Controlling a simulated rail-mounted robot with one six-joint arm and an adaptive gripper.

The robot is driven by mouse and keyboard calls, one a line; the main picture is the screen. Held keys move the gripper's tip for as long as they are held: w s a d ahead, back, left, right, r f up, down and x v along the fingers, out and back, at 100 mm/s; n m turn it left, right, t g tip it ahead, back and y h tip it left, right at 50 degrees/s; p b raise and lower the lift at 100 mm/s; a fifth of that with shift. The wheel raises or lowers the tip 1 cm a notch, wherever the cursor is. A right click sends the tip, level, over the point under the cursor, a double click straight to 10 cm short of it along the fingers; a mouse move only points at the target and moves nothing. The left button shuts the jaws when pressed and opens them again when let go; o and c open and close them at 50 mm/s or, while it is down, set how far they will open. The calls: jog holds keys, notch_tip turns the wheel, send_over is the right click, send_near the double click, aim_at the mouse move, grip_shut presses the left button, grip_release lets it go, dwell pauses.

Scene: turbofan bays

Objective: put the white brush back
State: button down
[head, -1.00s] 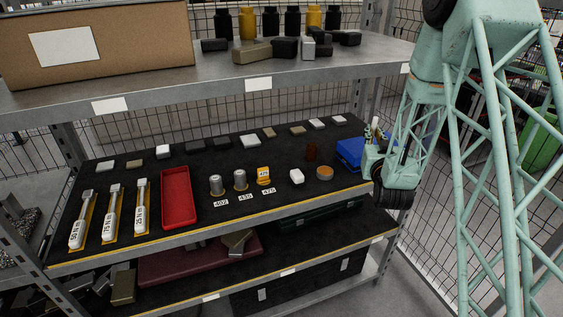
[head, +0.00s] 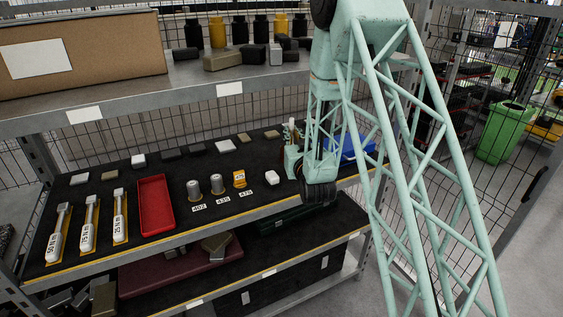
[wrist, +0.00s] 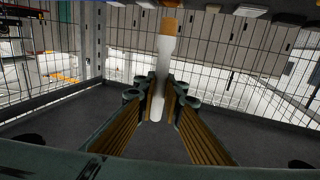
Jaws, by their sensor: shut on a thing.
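The white brush shows in the wrist view (wrist: 162,70) as a white shaft with an orange-tan end. My gripper (wrist: 161,98) is shut on it, with the ribbed fingers at its two sides. In the head view my gripper (head: 292,140) is at the right part of the black-matted middle shelf, right of the small white block (head: 272,177). A thin pale upright piece at the fingers is probably the brush; it is too small to be sure. My gripper and arm hide the shelf surface behind them.
A blue bin (head: 352,147) stands behind my arm at the shelf's right end. Left are metal cylinders (head: 217,184), a yellow item (head: 239,179), a red tray (head: 155,205) and white-handled tools (head: 88,225). Small blocks line the back. The upper shelf (head: 190,85) overhangs.

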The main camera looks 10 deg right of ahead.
jog(key=shift+w, duration=0.1)
jog(key=shift+w+f+b, duration=0.25)
jog(key=shift+w+b, duration=0.45)
jog(key=shift+b, duration=0.15)
jog(key=w+n+y+b, duration=0.2)
jog(key=w+b, duration=0.8)
jog(key=shift+w+g, duration=0.2)
jog(key=shift+g, duration=0.2)
jog(key=shift+d, duration=0.1)
jog(key=shift+f, duration=0.1)
notch_tip(320, 180, down, 6)
jog(key=b, duration=0.1)
jog(key=shift+f, duration=0.2)
